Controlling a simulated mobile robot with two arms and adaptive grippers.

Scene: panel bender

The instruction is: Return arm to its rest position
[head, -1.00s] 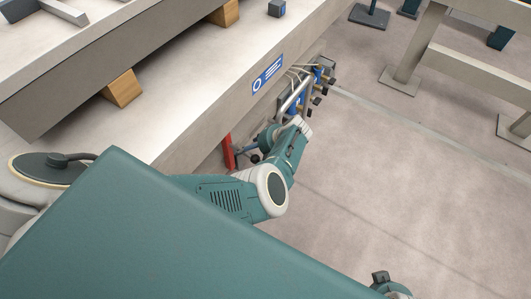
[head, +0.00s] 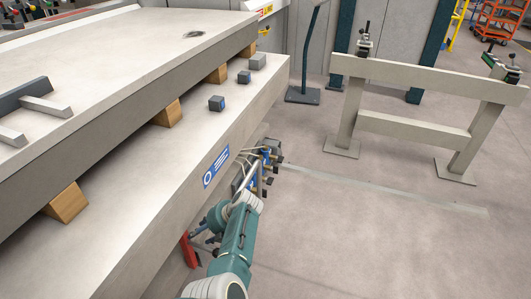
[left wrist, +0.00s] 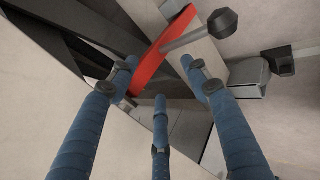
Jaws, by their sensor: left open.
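My left arm comes up from the bottom middle of the head view, bent beside the bench's front face. My left gripper (head: 206,236) is low against that face, partly hidden by my wrist. In the left wrist view its three blue fingers (left wrist: 160,78) are spread open, with nothing held. A red bar (left wrist: 168,45) with a grey rod and black knob lies ahead of the fingertips. In the head view the red part (head: 188,250) shows just left of the gripper. I cannot tell whether fingers and bar touch. My right gripper is not in view.
The bench (head: 130,215) runs along the left, with wooden blocks (head: 167,112) and small grey blocks (head: 216,103) on it. A cluster of rods and knobs (head: 262,165) juts out beyond my wrist. A beige frame (head: 430,100) stands back right. The floor (head: 370,240) at right is clear.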

